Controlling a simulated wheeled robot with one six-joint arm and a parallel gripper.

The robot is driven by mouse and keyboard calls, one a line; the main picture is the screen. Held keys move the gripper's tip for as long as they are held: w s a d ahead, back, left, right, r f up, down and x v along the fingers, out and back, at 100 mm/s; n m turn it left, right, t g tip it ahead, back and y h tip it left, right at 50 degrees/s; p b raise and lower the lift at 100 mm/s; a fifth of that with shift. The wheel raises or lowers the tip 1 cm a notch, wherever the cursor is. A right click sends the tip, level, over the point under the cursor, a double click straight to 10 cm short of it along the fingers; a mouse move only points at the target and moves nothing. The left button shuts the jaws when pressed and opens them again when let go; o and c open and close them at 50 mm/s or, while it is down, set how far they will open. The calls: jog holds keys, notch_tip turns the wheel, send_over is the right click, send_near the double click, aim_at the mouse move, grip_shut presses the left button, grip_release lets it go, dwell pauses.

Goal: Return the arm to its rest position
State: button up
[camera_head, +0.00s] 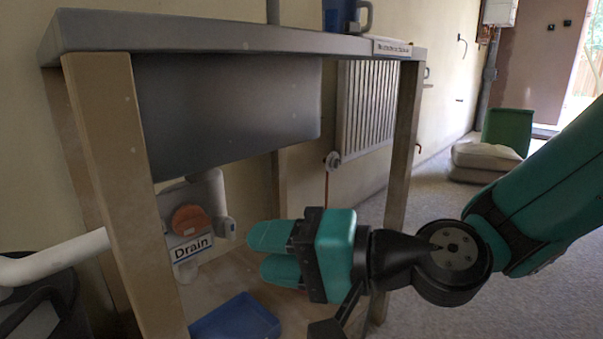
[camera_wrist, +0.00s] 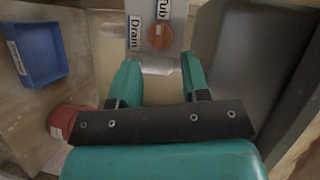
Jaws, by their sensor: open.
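My gripper (camera_head: 262,252) is teal with a black mount. It reaches in from the right, under the sink bench, with its two fingers apart and nothing between them. In the wrist view the gripper (camera_wrist: 160,75) points toward a grey fitting with an orange-red round knob (camera_wrist: 160,35) and labels reading "Drain" and "Tub". In the head view the orange knob (camera_head: 190,219) sits above the "Drain" label, left of the fingertips and apart from them. The forearm runs off to the upper right.
The bench has a grey top (camera_head: 200,35), a basin (camera_head: 230,110) and wooden legs (camera_head: 112,190) close around my gripper. A blue tray (camera_head: 238,318) lies below. The wrist view also shows a red container (camera_wrist: 68,121). Open floor (camera_head: 440,215) lies right, with sacks (camera_head: 485,158) farther back.

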jog(key=s+d+r+n+g+h+p, duration=0.1)
jog(key=s+d+r+n+h+p, duration=0.25)
jog(key=d, duration=0.35)
jog(key=s+d+r+n+g+h+p, duration=0.2)
jog(key=s+d+r+h+p, duration=0.1)
jog(key=d+h+p, duration=0.25)
jog(key=s+d+r+n+g+h+p, duration=0.1)
jog(key=s+d+r+n+h+p, duration=0.2)
jog(key=d, duration=0.5)
notch_tip(320, 180, up, 37)
jog(key=p, duration=3.6)
jog(key=shift+a+f+m+p, duration=0.2)
jog(key=shift+a+m+p, duration=0.15)
jog(key=shift+m+p, duration=0.1)
jog(key=shift+s, duration=0.1)
